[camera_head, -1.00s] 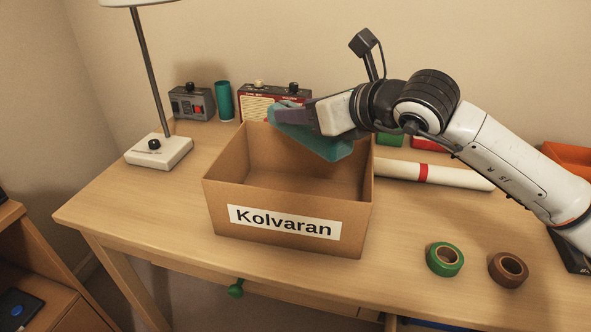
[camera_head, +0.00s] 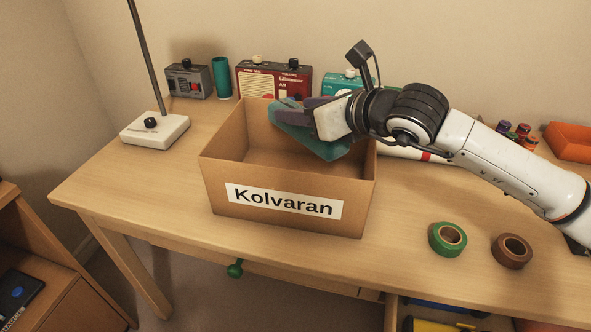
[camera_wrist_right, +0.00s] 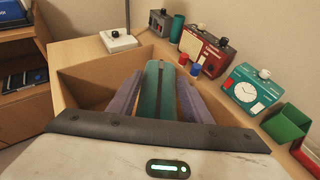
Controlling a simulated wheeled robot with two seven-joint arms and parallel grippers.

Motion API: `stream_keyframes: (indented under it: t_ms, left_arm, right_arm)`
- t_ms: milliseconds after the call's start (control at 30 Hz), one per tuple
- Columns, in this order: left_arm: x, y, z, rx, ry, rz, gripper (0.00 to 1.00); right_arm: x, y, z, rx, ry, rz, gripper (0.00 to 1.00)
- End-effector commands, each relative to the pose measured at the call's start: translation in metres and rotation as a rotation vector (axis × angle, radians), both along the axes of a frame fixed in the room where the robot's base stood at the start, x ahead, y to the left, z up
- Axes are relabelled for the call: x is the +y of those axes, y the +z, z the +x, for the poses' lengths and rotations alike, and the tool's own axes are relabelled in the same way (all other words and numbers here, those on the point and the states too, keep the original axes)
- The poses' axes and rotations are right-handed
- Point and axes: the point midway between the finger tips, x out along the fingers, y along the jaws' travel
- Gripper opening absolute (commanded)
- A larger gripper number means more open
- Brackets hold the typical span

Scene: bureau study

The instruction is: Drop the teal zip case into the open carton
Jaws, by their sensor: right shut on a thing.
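The open carton (camera_head: 290,226), brown with a "Kolvaran" label, stands upright on the desk. The teal zip case (camera_head: 331,149) is over the carton's right part in the head view, slanting down to the right. My right gripper (camera_head: 290,110) is shut on the zip case. In the right wrist view the case (camera_wrist_right: 158,88) lies between the two purple-grey fingers (camera_wrist_right: 155,95), with the carton's walls (camera_wrist_right: 90,82) around and below. The carton floor is partly hidden by the case and gripper. My left gripper is not in view.
Green tape (camera_head: 447,239) and brown tape (camera_head: 512,251) lie at the right. The front left of the desk is clear.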

Motion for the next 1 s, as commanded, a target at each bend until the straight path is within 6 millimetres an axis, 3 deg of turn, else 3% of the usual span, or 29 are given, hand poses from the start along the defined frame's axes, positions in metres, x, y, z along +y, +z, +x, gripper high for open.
stream_keyframes:
  t_ms: [100,133,233,633,1000]
  left_arm:
    - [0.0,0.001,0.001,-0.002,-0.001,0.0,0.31]
    - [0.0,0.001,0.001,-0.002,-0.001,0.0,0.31]
    - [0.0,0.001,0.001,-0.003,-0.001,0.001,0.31]
    - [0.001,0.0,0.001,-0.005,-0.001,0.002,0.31]
    - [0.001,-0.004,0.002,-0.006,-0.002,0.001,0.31]
  right_arm:
    - [0.0,0.001,0.0,-0.001,0.0,0.001,0.2]
    - [0.0,0.001,0.0,-0.001,0.0,0.001,0.5]
    - [0.0,0.001,0.0,-0.001,0.0,0.001,0.67]
    - [-0.005,0.003,-0.006,0.001,0.001,0.001,0.67]
    - [-0.045,0.029,-0.055,-0.001,-0.001,0.0,0.67]
